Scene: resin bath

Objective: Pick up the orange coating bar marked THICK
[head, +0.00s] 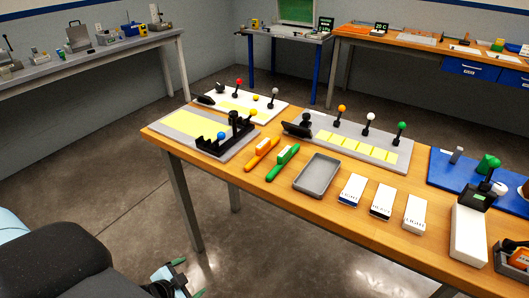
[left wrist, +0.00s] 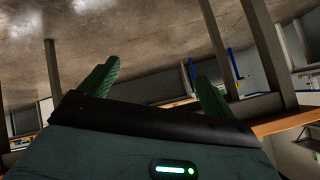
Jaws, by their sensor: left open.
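The orange coating bar (head: 262,152) lies on the wooden table, left of centre in the head view. It has a pale label whose marking is too small to read. A green bar (head: 282,162) lies just to its right. My left gripper (head: 188,278) is low in front of the table, well below and left of the orange bar. It is open and empty, with its green fingers spread apart; they also show in the left wrist view (left wrist: 158,75). The bar does not show in the left wrist view. My right gripper is not in view.
A grey tray (head: 318,187) and several white labelled boxes (head: 352,190) lie right of the bars. Behind stands a board with upright knobs (head: 378,155); a black fixture (head: 232,135) is at left. The wooden table's (head: 270,205) front edge and legs lie near my left gripper.

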